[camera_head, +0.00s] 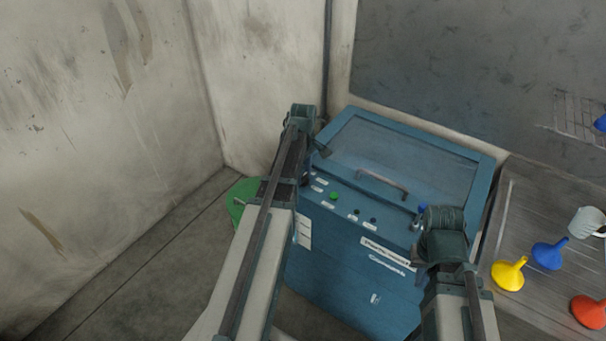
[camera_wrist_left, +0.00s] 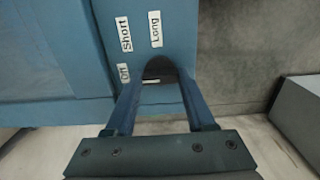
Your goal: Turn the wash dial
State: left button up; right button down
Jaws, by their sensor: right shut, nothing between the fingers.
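The wash dial (camera_wrist_left: 158,70) is a dark, rounded knob on the blue panel. In the left wrist view it sits between the two fingertips of my left gripper (camera_wrist_left: 160,80), which appear to touch it on both sides. Labels reading Off (camera_wrist_left: 123,72), Short (camera_wrist_left: 125,34) and Long (camera_wrist_left: 155,29) stand around it. A pale mark shows at the knob's near edge. In the head view my left arm largely hides the dial at the left end of the parts washer's panel (camera_head: 345,222). My right gripper (camera_head: 421,262) is shut and empty by the washer's right front.
The washer has a glazed lid (camera_head: 400,155) with a bar handle (camera_head: 382,184) and a green button (camera_head: 334,195). A bench at the right holds yellow (camera_head: 508,273), blue (camera_head: 549,254) and red (camera_head: 589,311) funnels and a white mug (camera_head: 586,221). Walls stand close behind and left.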

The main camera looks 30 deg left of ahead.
pick_arm(q)
grip_shut()
jog(key=shift+m, duration=0.4)
jog(key=m, duration=0.3)
jog(key=shift+m, duration=2.5)
jog(key=o, duration=0.7)
grip_release()
jog(key=shift+c, duration=0.2)
